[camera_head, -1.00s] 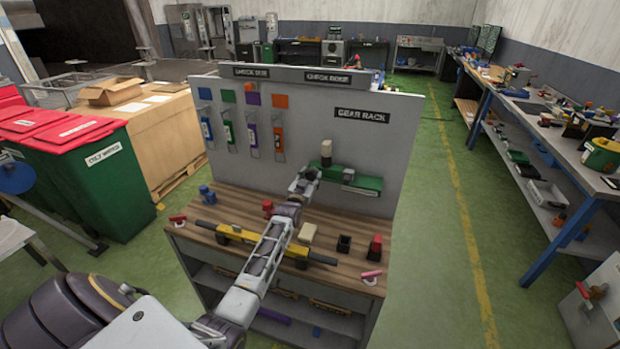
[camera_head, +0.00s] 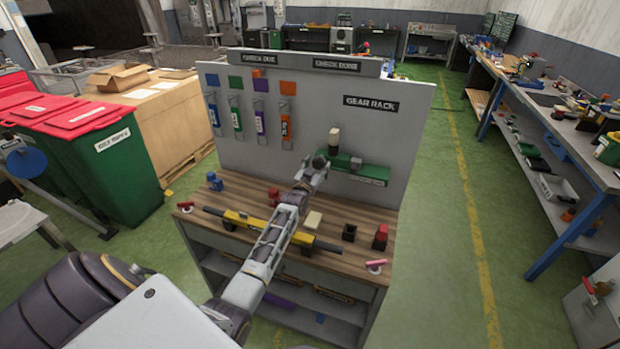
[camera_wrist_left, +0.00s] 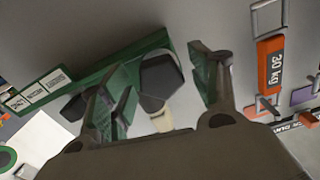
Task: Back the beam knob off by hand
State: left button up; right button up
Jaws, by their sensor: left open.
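A green beam fixture (camera_head: 362,172) with a label is mounted on the grey board under the GEAR RACK sign. A cream-topped dark piece (camera_head: 334,139) stands up at its left end. My left gripper (camera_head: 320,160) is at this left end and partly hides it. In the left wrist view the green fixture (camera_wrist_left: 152,42) runs behind my fingers. A dark faceted knob (camera_wrist_left: 160,78) shows between the two open fingers of my left gripper (camera_wrist_left: 166,90); I cannot tell whether they touch it. My right gripper is not in view.
Below, the wooden bench top (camera_head: 365,215) holds a yellow bar (camera_head: 250,222) with black ends, a cream block (camera_head: 312,220), a black holder (camera_head: 349,232) and a red piece (camera_head: 380,237). Coloured tags (camera_head: 261,117) hang on the board.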

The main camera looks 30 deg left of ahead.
pick_arm(q)
jog(key=v, duration=1.1)
jog(key=shift+s+d, duration=0.2)
jog(key=shift+s, duration=0.2)
dwell(0.6)
